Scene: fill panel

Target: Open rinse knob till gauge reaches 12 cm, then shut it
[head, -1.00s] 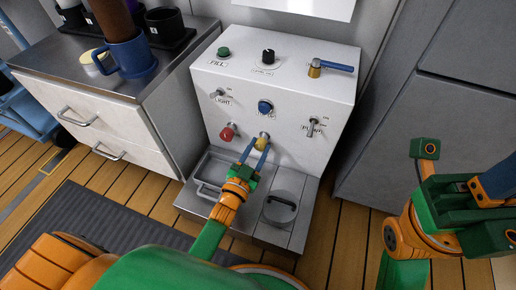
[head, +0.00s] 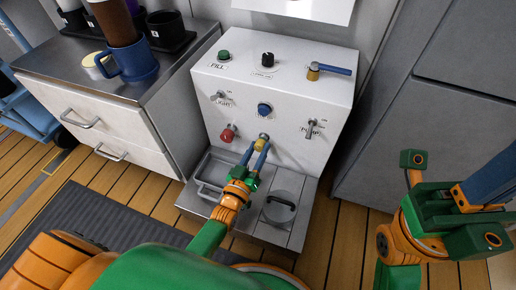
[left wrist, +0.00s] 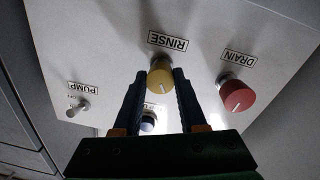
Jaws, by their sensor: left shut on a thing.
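The yellow rinse knob (head: 263,141) is on the front of the white panel, low in the middle. In the left wrist view the knob (left wrist: 161,80) sits under the RINSE label, with a pale line on its face. My left gripper (head: 257,146) has its blue fingers on either side of this knob and is shut on it. My right gripper (head: 445,195) hangs at the right, away from the panel; its fingertips are not clear. No gauge reading can be made out; a white plate (head: 295,6) above the panel is cut off by the top edge.
A red drain knob (head: 228,133) is left of the rinse knob. A blue knob (head: 264,108) is above it, and a pump switch (head: 311,128) is to the right. A sink tray and a round lid (head: 280,207) lie below. A blue mug (head: 133,62) stands on the left counter.

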